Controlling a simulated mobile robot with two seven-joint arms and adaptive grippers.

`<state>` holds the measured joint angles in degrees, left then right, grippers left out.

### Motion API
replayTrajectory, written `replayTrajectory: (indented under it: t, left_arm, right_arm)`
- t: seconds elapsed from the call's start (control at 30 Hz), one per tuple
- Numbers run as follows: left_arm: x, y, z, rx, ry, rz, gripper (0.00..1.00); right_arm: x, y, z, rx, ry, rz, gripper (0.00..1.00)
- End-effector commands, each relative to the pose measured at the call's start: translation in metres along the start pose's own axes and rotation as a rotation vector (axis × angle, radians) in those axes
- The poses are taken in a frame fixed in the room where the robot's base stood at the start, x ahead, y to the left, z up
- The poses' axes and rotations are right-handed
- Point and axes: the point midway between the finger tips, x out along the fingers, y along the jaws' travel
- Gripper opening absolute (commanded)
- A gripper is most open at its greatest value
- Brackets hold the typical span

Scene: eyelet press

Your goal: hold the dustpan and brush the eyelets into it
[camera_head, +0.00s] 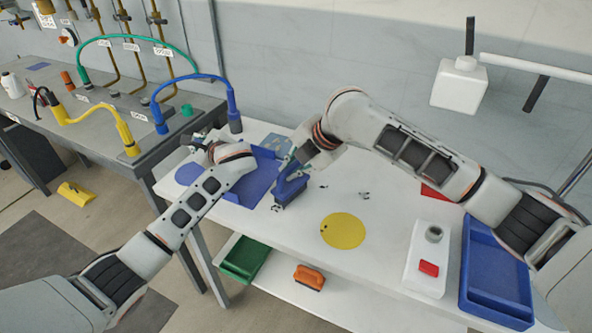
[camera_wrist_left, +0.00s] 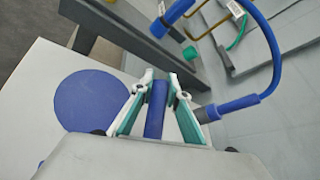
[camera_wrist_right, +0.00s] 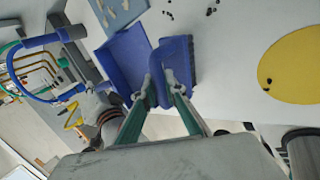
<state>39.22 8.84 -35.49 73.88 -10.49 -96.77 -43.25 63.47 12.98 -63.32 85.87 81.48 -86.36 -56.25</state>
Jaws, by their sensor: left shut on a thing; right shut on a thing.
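The blue dustpan (camera_head: 262,182) lies on the white table, its tray open toward the brush; it also shows in the right wrist view (camera_wrist_right: 124,62). My left gripper (camera_head: 195,147) is shut on its blue handle (camera_wrist_left: 155,110). The blue brush (camera_head: 291,190) stands beside the dustpan's right side, bristles down at the table; it also shows in the right wrist view (camera_wrist_right: 176,62). My right gripper (camera_head: 297,165) is shut on the brush's handle. Small dark eyelets (camera_head: 364,195) lie on the table right of the brush, with others near it. The dustpan's inside is partly hidden by my left arm.
A yellow disc (camera_head: 343,232) with a few dark bits at its edge lies right of the brush. A white block with a red button (camera_head: 428,268) and a blue tray (camera_head: 492,283) are farther right. A blue disc (camera_wrist_left: 92,101) lies near the dustpan handle.

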Motion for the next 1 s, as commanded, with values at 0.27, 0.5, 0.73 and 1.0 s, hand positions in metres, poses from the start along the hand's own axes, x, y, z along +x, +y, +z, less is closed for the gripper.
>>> replayTrajectory:
  t: [0.27, 0.5, 0.73, 1.0]
  left_arm:
    - [0.000, 0.000, 0.000, 0.000, 0.000, 0.000, 0.00]
    - [0.000, 0.000, 0.000, 0.000, 0.000, 0.000, 0.00]
    - [0.000, 0.000, 0.000, 0.000, 0.000, 0.000, 0.00]
    - [0.000, 0.000, 0.000, 0.000, 0.000, 0.000, 0.00]
  right_arm:
    - [0.014, 0.021, -0.007, 0.000, 0.000, 0.000, 0.00]
    - [0.020, 0.030, -0.010, -0.001, 0.000, 0.001, 0.00]
    - [0.026, 0.043, -0.014, 0.000, 0.001, 0.001, 0.00]
    - [0.036, 0.064, -0.019, 0.000, 0.000, 0.000, 0.00]
